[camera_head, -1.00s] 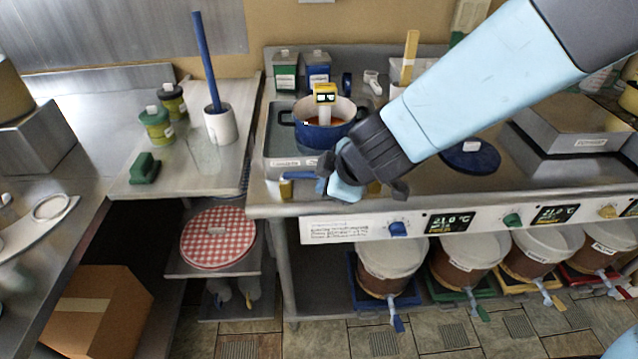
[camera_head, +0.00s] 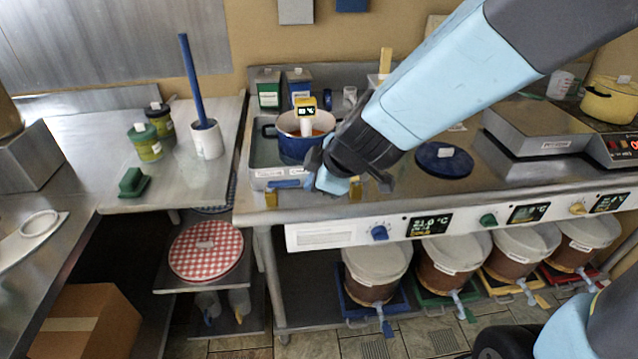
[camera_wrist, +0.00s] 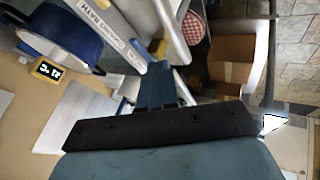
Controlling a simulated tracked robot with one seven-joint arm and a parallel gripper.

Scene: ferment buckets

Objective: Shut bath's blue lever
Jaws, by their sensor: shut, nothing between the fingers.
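The bath (camera_head: 262,158) is a grey metal tray on the bench, holding a blue pot (camera_head: 296,148). Its blue lever (camera_head: 290,184) lies sideways along the bath's front, above a brass fitting (camera_head: 271,197). My gripper (camera_head: 332,186) is shut and empty, just right of the lever's end; whether they touch I cannot tell. In the wrist view the shut fingers (camera_wrist: 160,86) point toward the bath's labelled rim (camera_wrist: 110,32) and a brass fitting (camera_wrist: 157,47).
A control panel (camera_head: 330,235) with a blue knob (camera_head: 380,233) runs along the bench front. Several lidded buckets (camera_head: 376,268) with taps stand below. A second brass fitting (camera_head: 355,191) sits by my gripper. A gap separates the bench from the left table (camera_head: 190,180).

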